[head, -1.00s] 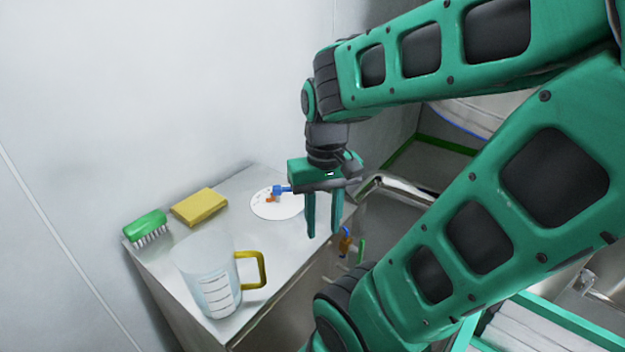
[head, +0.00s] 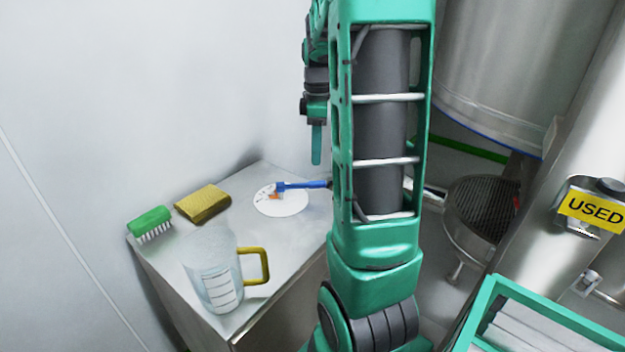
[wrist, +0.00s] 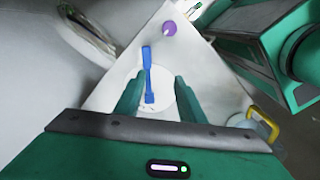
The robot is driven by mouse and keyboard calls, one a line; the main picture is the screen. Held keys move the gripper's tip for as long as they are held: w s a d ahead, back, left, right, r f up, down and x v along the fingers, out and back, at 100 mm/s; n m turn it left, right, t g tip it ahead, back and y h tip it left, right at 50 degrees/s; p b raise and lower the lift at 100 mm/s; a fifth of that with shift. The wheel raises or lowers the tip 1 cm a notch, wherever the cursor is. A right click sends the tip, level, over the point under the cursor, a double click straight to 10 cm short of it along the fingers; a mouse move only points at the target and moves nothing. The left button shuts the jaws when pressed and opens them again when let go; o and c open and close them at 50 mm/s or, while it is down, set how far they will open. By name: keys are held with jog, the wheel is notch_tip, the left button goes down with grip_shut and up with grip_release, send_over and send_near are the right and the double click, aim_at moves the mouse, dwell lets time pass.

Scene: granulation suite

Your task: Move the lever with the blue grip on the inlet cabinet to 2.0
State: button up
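The lever's blue grip (head: 310,184) lies over a white round dial (head: 281,204) on top of the inlet cabinet (head: 285,245). An orange mark shows on the dial; its scale is too small to read. In the wrist view the blue grip (wrist: 147,60) appears between and beyond the finger lines, with the dial (wrist: 166,86) beneath. My gripper (head: 317,158) hangs above the cabinet top, its fingers apart from the grip. In the wrist view my gripper (wrist: 158,88) is open and empty. My arm hides the cabinet's right part in the head view.
A clear jug (head: 212,275) with a yellow handle, a green brush (head: 150,222) and a yellow sponge (head: 203,203) stand on the cabinet's left side. A purple knob (wrist: 169,28) shows in the wrist view. A wall is behind; a round grate (head: 482,210) is right.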

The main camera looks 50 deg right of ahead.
aim_at(317, 182)
jog(key=shift+n, duration=0.9)
jog(key=d+f, duration=0.1)
jog(key=f, duration=0.3)
jog(key=w+f, duration=0.1)
jog(key=f, duration=0.2)
jog(key=w+d+f, duration=0.1)
jog(key=f, duration=0.3)
jog(key=shift+d+f, duration=0.35)
